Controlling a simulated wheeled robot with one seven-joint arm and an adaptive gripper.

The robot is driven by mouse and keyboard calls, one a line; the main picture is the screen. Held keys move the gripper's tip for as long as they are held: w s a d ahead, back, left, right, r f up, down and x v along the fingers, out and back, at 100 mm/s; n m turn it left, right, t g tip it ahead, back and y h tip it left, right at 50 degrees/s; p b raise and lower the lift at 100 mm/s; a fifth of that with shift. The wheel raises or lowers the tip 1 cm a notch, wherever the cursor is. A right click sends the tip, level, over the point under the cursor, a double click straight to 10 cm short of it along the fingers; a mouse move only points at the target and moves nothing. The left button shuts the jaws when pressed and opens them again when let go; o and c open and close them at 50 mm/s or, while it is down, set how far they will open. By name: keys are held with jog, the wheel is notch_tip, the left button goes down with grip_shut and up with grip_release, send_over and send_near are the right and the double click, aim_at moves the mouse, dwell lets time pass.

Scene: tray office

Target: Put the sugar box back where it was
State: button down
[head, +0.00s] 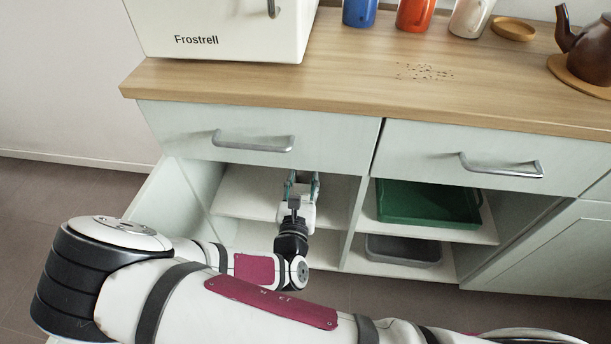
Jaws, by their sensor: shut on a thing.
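My gripper (303,178) reaches into the open left compartment of the cupboard, just below the drawer front and above the upper shelf (243,193). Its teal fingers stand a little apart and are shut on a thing. That thing is almost wholly hidden by the fingers and the drawer front. I take it for the sugar box, but its shape and print cannot be made out. No sugar box shows on the worktop or on the visible shelf parts.
An open door (160,195) stands left of the compartment. A divider (354,215) separates it from the right compartment, with a green tray (430,203) above a grey tray (403,250). Above are drawer handles (253,142) and the worktop (330,80), with a white Frostrell appliance (220,25), mugs and a teapot (590,50).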

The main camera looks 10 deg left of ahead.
aim_at(304, 180)
jog(key=w+b, duration=0.1)
jog(key=w, duration=0.3)
jog(key=shift+w+d, duration=0.1)
jog(key=shift+w, duration=0.15)
jog(key=shift+w+f+b, duration=0.15)
jog(key=shift+f+b, duration=0.45)
jog(key=shift+f, duration=0.25)
jog(key=shift+w+f+b, duration=0.1)
jog(key=shift+f+b, duration=0.45)
jog(key=shift+f, duration=0.45)
jog(key=c, duration=1)
grip_release()
jog(key=shift+c, duration=0.2)
jog(key=s+p, duration=0.3)
jog(key=s, duration=0.9)
jog(key=shift+a, duration=0.2)
